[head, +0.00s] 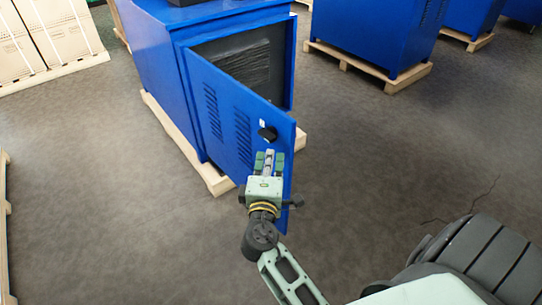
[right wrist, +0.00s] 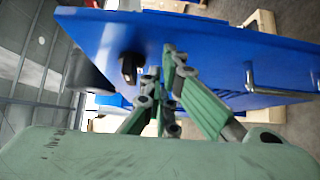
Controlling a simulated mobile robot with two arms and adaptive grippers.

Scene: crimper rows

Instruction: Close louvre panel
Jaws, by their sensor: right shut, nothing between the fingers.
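The louvre panel (head: 232,125) is a blue hinged door with rows of slots, and it stands partly open on the front of a blue cabinet (head: 157,62). The dark inside of the cabinet shows behind it. A black latch knob (head: 267,133) sits near the panel's free edge. My right gripper (head: 268,156) is shut and empty, at the panel's free edge just below the knob; I cannot tell whether it touches. In the right wrist view the panel (right wrist: 215,50) and knob (right wrist: 128,68) are close to the fingertips (right wrist: 165,75). My left gripper is not in view.
The cabinet stands on a wooden pallet (head: 217,182). More blue cabinets (head: 375,32) on pallets stand at the back right. Boxes (head: 62,30) on a pallet are at the far left. The grey floor around the panel is clear.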

